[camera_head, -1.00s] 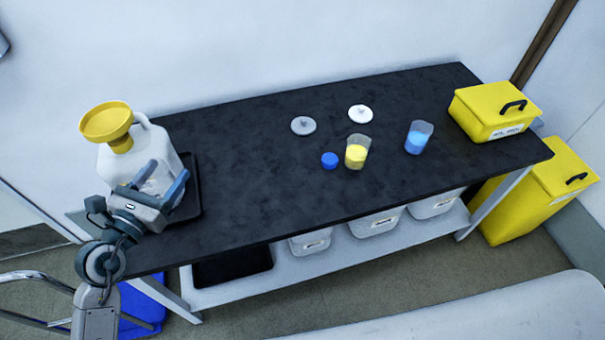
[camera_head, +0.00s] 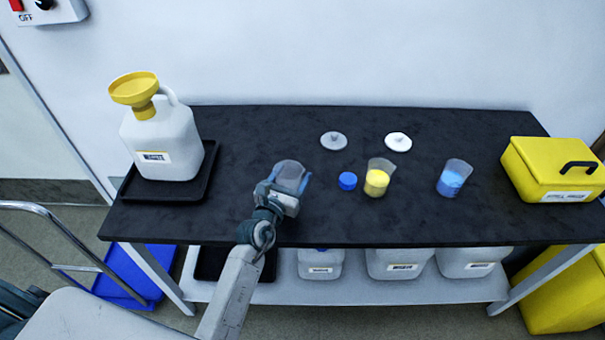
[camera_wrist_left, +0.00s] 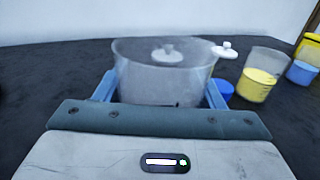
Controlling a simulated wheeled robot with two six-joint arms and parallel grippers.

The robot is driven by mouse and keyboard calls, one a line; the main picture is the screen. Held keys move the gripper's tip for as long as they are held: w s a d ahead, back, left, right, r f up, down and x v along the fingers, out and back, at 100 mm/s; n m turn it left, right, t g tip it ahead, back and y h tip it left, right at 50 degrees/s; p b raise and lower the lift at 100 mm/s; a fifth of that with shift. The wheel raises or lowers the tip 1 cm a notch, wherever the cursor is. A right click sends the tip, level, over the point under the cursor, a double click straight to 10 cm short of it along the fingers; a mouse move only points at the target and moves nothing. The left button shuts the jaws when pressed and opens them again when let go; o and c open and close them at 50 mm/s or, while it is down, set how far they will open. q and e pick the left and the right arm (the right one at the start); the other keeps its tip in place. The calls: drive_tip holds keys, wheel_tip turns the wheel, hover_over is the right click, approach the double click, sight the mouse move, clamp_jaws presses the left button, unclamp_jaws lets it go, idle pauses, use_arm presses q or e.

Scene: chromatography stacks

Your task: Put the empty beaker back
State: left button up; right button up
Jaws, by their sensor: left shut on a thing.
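My left gripper (camera_head: 283,187) is shut on the empty clear beaker (camera_head: 291,176), near the front middle of the black table. In the left wrist view the beaker (camera_wrist_left: 163,77) stands upright between the two blue fingers, with no coloured contents visible. I cannot tell whether its base touches the table. To its right are a blue cap (camera_head: 347,181), a beaker of yellow contents (camera_head: 377,180) and a beaker of blue contents (camera_head: 452,179). My right gripper is not in view.
A white jug (camera_head: 160,140) with a yellow funnel (camera_head: 137,92) stands on a black tray (camera_head: 128,187) at the left. Two knobbed lids, grey (camera_head: 334,141) and white (camera_head: 398,142), lie behind the beakers. A yellow box (camera_head: 553,170) sits at the right end. The table between tray and beaker is clear.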

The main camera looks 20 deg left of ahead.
use_arm(q)
drive_tip(key=w, duration=0.4)
drive_tip(key=shift+w+d+f, duration=0.3)
drive_tip(key=shift+w+d, duration=0.2)
drive_tip(key=shift+w, duration=0.5)
wheel_tip(320, 180, down, 2)
drive_tip(key=shift+b, duration=1)
drive_tip(key=shift+f+b, duration=0.55)
drive_tip(key=shift+f, duration=0.2)
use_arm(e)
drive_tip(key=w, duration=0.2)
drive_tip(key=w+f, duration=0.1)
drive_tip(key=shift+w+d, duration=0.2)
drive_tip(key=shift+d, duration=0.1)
use_arm(q)
drive_tip(key=shift+f, duration=0.1)
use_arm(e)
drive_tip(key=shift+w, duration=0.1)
